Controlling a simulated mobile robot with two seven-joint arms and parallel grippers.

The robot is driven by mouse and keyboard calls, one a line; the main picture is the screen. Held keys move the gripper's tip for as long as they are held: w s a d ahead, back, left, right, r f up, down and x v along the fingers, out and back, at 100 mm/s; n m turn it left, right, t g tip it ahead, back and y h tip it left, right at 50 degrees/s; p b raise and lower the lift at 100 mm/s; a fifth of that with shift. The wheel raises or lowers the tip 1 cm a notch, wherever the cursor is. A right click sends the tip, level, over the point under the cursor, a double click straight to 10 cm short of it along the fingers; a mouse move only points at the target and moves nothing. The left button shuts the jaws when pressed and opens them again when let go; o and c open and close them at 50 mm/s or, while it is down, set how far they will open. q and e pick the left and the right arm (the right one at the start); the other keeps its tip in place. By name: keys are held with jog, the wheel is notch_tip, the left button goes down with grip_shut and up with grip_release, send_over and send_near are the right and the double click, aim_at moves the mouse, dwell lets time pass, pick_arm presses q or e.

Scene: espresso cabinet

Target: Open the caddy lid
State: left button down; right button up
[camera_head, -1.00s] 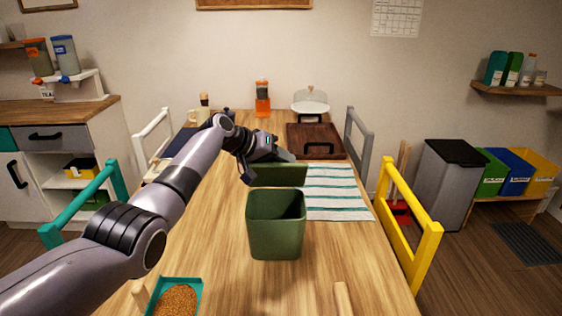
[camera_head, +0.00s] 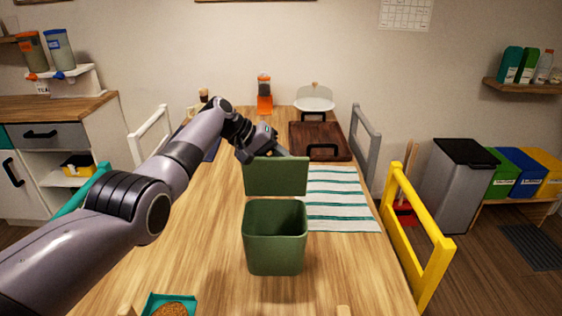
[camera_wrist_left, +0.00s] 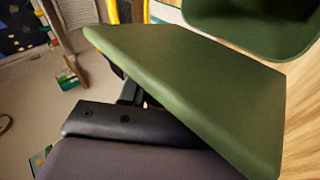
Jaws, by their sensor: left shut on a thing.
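The green caddy (camera_head: 274,242) stands upright on the wooden table, its top open and its inside showing. Its green lid (camera_head: 277,178) is up at the caddy's far side, broad face towards the head camera. I cannot tell whether lid and rim touch. My left gripper (camera_head: 265,152) is shut on the lid near its upper edge; the lid partly hides the fingers. In the left wrist view the lid (camera_wrist_left: 200,85) crosses in front of the gripper (camera_wrist_left: 135,95), and the caddy (camera_wrist_left: 255,25) shows at the top right. My right gripper is not in view.
A striped cloth (camera_head: 340,205) lies right of the caddy, with a dark wooden board (camera_head: 318,143) behind it. A teal tray of brown grains (camera_head: 170,305) is at the near left. A yellow chair (camera_head: 415,240) stands at the right edge.

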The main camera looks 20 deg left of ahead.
pick_arm(q)
jog(key=shift+r, duration=0.15)
jog(key=c, duration=0.8)
grip_release()
jog(key=shift+v, duration=3.6)
